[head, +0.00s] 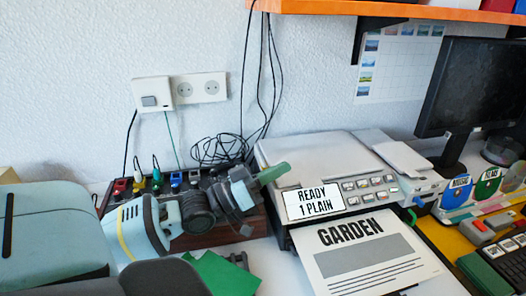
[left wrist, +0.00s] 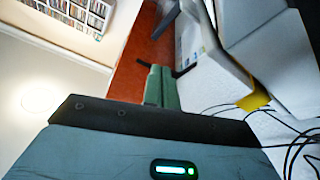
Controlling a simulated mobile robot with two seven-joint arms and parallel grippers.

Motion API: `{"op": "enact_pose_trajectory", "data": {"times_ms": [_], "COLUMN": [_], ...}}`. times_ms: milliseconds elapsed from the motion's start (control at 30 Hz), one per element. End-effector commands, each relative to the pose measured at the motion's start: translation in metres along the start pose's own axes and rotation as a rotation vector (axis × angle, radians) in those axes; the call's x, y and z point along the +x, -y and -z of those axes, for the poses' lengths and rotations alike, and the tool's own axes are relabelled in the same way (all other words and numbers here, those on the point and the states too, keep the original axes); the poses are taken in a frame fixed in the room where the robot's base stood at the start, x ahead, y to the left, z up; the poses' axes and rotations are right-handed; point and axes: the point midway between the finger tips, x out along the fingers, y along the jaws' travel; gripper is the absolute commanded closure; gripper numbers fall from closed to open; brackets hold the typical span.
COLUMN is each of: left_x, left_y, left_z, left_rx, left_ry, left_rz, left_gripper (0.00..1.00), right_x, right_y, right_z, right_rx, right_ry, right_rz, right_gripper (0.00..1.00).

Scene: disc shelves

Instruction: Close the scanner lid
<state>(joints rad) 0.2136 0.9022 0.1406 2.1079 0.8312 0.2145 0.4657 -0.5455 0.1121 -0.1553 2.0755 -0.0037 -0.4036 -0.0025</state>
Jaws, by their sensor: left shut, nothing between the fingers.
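The scanner (head: 272,158) is a light grey machine on the desk, with a "READY 1 PLAIN" panel and several buttons at its front. Its lid (head: 325,152) looks flat, lying down on top of the body; I see no raised gap. My left gripper (head: 275,173) is shut and empty, its green fingers pointing right, close to the scanner's front left corner beside the panel. Whether it touches cannot be told. The green fingers also show in the left wrist view (left wrist: 157,86), pressed together. My right gripper is not in view.
A printed "GARDEN" sheet (head: 365,265) lies in front of the scanner. A dark monitor (head: 470,85) stands at right. An orange shelf (head: 400,9) overhangs the desk. Cables (head: 225,150) and a row of small coloured plugs (head: 175,180) lie left of the scanner. A green sheet (head: 222,275) lies low.

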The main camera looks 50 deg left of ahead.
Motion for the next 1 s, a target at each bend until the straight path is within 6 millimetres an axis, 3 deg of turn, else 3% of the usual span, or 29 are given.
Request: {"op": "enact_pose_trajectory", "data": {"times_ms": [400, 1000], "left_x": [-0.033, -0.035], "left_y": [0.0, 0.0], "left_z": [0.0, 0.0], "left_rx": [0.0, 0.0], "left_ry": [0.001, 0.0], "left_rz": [0.0, -0.001], "left_gripper": [1.0, 1.0], "right_x": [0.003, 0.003], "right_y": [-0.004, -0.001], "right_z": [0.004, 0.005], "right_rx": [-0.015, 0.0], "right_ry": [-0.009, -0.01], "right_rz": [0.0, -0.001], "right_gripper": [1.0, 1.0]}}
